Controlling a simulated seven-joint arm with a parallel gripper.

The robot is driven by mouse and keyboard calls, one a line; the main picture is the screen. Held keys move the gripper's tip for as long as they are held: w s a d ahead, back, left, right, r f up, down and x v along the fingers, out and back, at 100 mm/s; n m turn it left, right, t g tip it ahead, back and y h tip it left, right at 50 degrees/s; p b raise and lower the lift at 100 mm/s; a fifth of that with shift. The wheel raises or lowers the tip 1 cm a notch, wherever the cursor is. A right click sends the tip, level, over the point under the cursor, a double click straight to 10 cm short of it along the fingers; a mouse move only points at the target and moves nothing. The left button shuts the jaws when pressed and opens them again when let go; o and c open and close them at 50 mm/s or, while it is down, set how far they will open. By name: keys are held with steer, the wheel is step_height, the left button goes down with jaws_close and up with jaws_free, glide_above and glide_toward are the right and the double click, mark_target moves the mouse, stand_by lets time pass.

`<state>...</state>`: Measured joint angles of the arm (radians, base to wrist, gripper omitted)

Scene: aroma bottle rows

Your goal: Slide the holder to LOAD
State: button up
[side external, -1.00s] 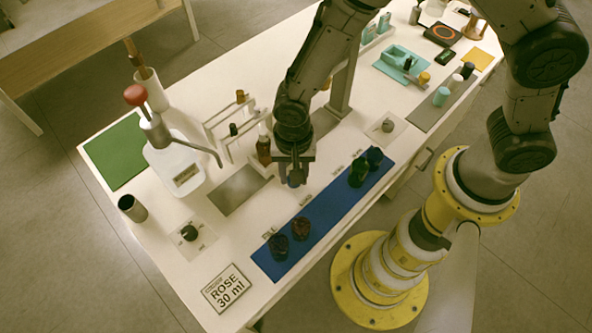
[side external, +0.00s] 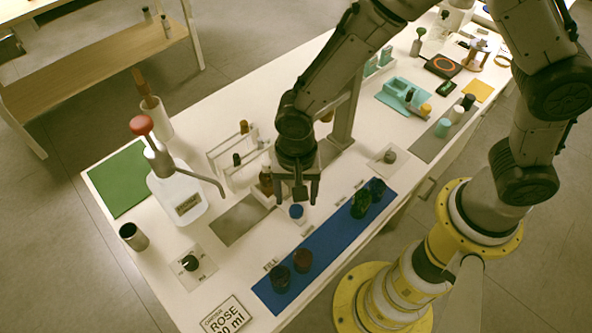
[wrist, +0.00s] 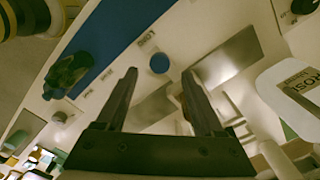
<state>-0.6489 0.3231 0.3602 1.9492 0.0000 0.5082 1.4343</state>
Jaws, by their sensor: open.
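A small white piece with a round blue top (side external: 296,211) stands on the white table, at the back edge of the blue strip; I cannot tell if it is the holder or part of it. In the wrist view the blue top (wrist: 159,63) lies beyond and between my fingertips. A short label (wrist: 146,38) printed beside it is too blurred to read surely. My gripper (side external: 300,193) is open, empty, pointing down, above and just behind the blue top. In the wrist view both fingers (wrist: 159,75) stand apart with nothing between them.
Behind stand a rack with bottles (side external: 265,179), a grey plate (side external: 237,220) and a pump bottle (side external: 187,200).

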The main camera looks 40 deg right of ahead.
step_height(320, 180, up, 9)
steer(key=shift+r, duration=0.2)
stand_by(0.3)
steer(key=d+r+m+t+y, duration=0.15)
steer(key=d+r+t, duration=0.25)
steer(key=d+r, duration=0.9)
steer(key=s+d+n+t+h, duration=0.1)
steer(key=s+d+n, duration=0.8)
steer(key=s, duration=0.3)
steer(key=shift+s+r+n+t, duration=0.3)
steer(key=shift+r+n, duration=0.05)
steer(key=shift+n, duration=0.4)
